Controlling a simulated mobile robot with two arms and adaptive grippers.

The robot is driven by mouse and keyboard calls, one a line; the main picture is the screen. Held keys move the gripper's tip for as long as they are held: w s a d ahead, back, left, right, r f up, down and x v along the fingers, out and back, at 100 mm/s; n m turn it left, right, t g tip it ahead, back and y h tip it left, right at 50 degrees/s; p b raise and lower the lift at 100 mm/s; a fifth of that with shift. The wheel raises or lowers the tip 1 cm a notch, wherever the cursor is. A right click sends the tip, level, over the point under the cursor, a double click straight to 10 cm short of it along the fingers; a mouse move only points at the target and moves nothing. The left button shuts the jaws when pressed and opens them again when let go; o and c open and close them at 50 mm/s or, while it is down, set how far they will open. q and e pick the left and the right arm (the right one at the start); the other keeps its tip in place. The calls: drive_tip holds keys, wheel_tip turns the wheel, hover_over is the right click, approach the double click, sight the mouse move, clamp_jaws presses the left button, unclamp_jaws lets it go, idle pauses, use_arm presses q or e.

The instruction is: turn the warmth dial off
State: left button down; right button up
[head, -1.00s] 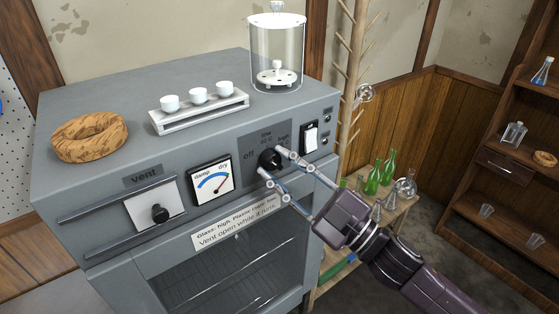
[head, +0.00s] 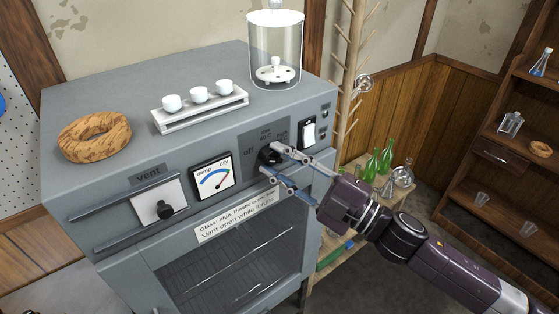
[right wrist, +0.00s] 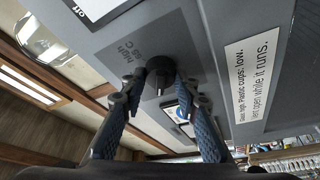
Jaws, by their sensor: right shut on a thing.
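The warmth dial (head: 268,156) is a black knob on a dark panel on the front of the grey oven, with "off" to its left and "low" and "high" labels above and to the right. My right gripper (head: 272,161) has its two fingers on either side of the knob and is shut on it. In the right wrist view the dial (right wrist: 160,68) sits between the fingertips, beside a "high" label. My left gripper is not in view.
A white rocker switch (head: 308,132) is close right of the dial, and a damp/dry gauge (head: 212,176) is left of it. A vent slider (head: 160,205) is further left. Cups on a rack (head: 201,112), a glass jar (head: 275,50) and a cork ring (head: 94,137) stand on top.

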drive_tip(key=o, duration=1.1)
drive_tip(key=shift+o, duration=0.2)
drive_tip(key=v, duration=1.2)
drive_tip(key=shift+f, duration=0.1)
